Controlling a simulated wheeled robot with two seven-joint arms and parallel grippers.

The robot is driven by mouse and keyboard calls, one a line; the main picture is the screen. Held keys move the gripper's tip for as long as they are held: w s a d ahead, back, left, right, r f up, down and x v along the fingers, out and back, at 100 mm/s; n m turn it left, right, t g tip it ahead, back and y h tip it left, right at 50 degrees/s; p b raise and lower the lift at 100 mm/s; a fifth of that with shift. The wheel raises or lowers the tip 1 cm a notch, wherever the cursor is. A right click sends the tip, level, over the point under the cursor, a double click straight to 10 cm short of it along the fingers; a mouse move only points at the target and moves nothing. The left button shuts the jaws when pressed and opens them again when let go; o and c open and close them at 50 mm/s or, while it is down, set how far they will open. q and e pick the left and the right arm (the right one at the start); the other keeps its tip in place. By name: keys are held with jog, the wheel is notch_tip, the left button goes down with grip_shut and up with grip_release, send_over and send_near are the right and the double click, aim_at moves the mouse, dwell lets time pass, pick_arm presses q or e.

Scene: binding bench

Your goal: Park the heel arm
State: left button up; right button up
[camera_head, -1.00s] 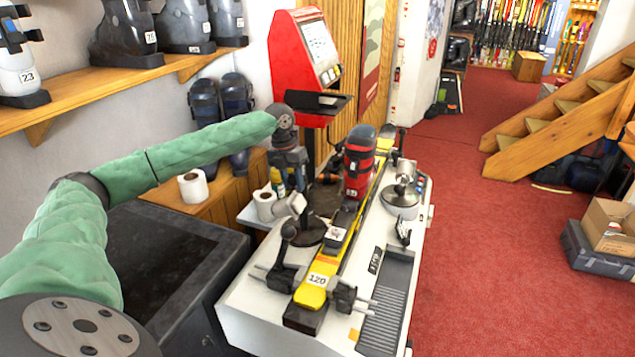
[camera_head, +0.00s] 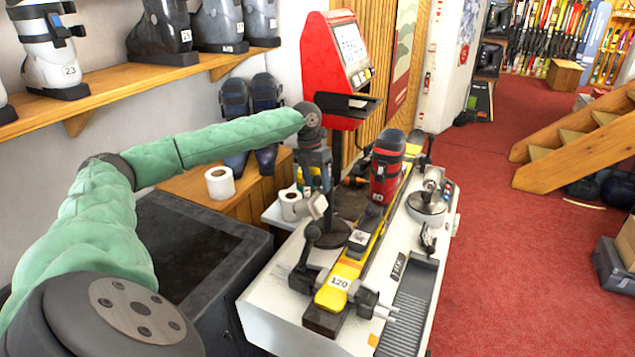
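A red-and-black boot (camera_head: 386,168) stands upright on the yellow ski (camera_head: 341,279) along the bench (camera_head: 268,303). A dark arm with a round knob (camera_head: 312,233) stands at the bench's near left; I cannot tell whether it is the heel arm. A round metal device (camera_head: 428,202) with a dark lever sits right of the boot. My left gripper (camera_head: 316,190) points down at the bench's left side, left of the boot and beyond the knobbed arm. Its fingers are not clear, and I see nothing certain in them. My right gripper is out of view.
A red kiosk (camera_head: 326,62) on a post stands behind the bench. A dark bin (camera_head: 196,262) is at the near left. Red carpet (camera_head: 500,255) is open on the right.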

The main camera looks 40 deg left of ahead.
pick_arm(q)
jog(key=shift+f, duration=0.1)
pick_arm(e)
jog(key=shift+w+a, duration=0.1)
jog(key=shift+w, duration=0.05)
pick_arm(q)
jog(key=shift+r+b, duration=0.3)
jog(key=shift+r, duration=0.05)
jog(key=r+b, duration=0.1)
jog(key=r, duration=0.1)
jog(key=a+r+b, duration=0.1)
jog(key=r, duration=0.2)
jog(key=shift+r, duration=0.2)
jog(key=shift+s+a+r, duration=0.1)
jog(key=shift+a+r, duration=0.15)
jog(key=shift+r, duration=0.55)
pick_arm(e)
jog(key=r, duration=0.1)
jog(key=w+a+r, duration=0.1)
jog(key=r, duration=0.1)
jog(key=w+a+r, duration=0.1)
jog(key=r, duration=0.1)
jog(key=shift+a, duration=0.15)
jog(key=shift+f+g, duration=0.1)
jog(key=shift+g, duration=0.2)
